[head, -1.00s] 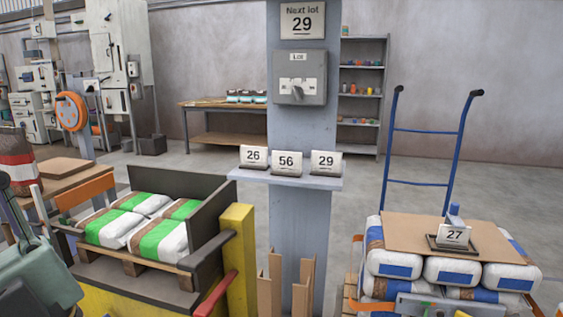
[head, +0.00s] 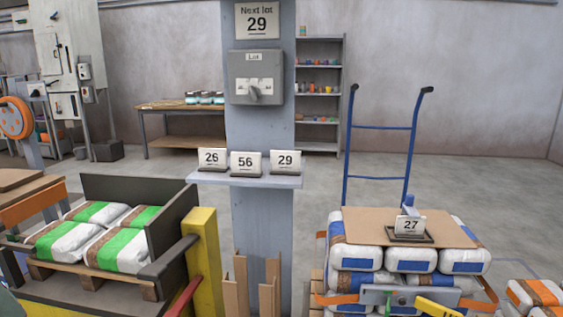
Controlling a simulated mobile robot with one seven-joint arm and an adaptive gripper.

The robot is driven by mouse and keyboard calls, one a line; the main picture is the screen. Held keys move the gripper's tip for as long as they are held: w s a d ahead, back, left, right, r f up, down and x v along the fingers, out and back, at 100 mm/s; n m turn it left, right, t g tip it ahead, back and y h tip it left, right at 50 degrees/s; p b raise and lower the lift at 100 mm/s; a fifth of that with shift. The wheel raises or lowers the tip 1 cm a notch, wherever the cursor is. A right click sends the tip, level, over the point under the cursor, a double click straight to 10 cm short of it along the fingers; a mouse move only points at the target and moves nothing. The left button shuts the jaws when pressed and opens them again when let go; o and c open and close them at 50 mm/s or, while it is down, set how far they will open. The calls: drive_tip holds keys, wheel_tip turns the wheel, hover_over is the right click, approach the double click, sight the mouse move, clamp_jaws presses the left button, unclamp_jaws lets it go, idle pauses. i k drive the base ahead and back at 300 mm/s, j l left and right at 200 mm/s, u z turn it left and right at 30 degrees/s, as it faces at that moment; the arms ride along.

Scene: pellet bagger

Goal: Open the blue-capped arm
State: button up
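I cannot pick out an arm with a blue cap for certain. A small upright blue piece (head: 408,202) stands behind the number 27 card (head: 410,225) on the bag stack at right. At the bottom right, a grey bar (head: 378,296) with bolts crosses in front of the stack, with a yellow piece (head: 440,306) at its right, cut by the frame edge. At the left, a dark grey arm (head: 168,262) meets a yellow post (head: 204,252), and a red bar (head: 184,298) slopes beside it. My gripper is not in view.
A column carries a lot switch box (head: 256,77) and a shelf (head: 245,180) with cards 26, 56 and 29; the sign above reads "Next lot 29". Green-striped bags (head: 120,248) lie at left. A blue hand truck (head: 382,128) stands behind the blue-marked bags (head: 355,257).

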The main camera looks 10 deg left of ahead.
sight(408, 208)
drive_tip(key=i+l, duration=0.1)
drive_tip(key=i, duration=0.4)
drive_tip(key=i+l, duration=0.1)
drive_tip(key=i, duration=0.35)
drive_tip(key=l+z, duration=0.05)
